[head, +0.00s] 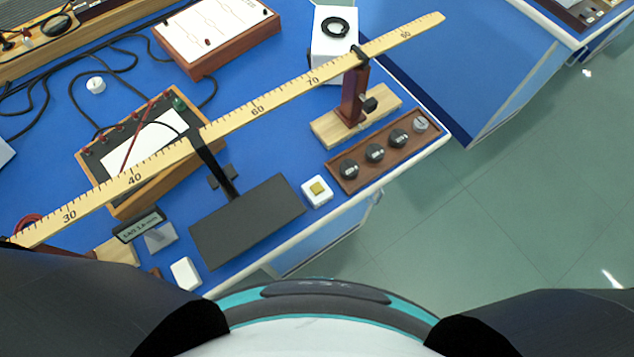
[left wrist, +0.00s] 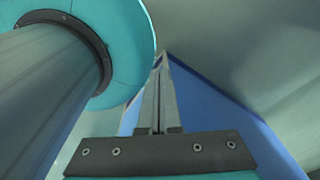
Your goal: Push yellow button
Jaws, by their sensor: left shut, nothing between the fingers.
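The button is not seen in the left wrist view. My right gripper is in neither view.
A long wooden ruler (head: 258,111) runs above the bench on a wooden stand (head: 352,108). A dark plate (head: 247,226) lies left of the button, the knob tray (head: 378,158) right of it. A white block (head: 185,273) is near the front edge. Floor is clear at right.

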